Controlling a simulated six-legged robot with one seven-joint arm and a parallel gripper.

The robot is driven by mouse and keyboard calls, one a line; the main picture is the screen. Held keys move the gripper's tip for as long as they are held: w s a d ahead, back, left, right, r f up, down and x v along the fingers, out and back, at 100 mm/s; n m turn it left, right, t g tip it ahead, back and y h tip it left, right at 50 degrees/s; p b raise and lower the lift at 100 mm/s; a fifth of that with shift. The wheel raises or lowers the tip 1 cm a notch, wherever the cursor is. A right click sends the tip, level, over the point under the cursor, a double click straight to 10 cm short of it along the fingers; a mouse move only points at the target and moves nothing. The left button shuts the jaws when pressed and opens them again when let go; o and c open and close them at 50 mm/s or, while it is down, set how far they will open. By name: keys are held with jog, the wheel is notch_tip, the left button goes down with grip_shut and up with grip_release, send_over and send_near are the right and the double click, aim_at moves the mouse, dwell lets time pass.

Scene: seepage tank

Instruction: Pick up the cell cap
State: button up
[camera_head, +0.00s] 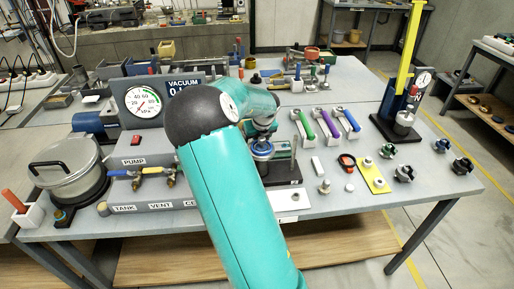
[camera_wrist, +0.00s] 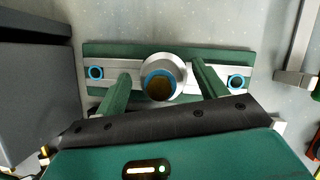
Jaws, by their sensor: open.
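A round silver part with a blue ring and a dark brown-gold centre, likely the cell cap (camera_wrist: 163,83), sits mid-length on a silver bar over a green plate (camera_wrist: 215,55) in the wrist view. My gripper (camera_wrist: 160,78) is open, with one green finger on each side of this part and gaps between. Whether the fingertips are level with it or above it, I cannot tell. In the head view a blue-ringed part (camera_head: 262,149) shows below my wrist, beside dark posts. My teal arm hides much of this area and the fingers.
The vacuum gauge unit (camera_head: 143,101) and a lidded pot (camera_head: 68,168) stand left. Coloured-handled tools (camera_head: 328,124), a yellow plate (camera_head: 374,175) and black knobs (camera_head: 404,172) lie right. In the wrist view a dark grey block (camera_wrist: 38,85) stands left and a silver rail right.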

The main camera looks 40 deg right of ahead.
jog(key=c, duration=1.3)
jog(key=shift+r, duration=0.1)
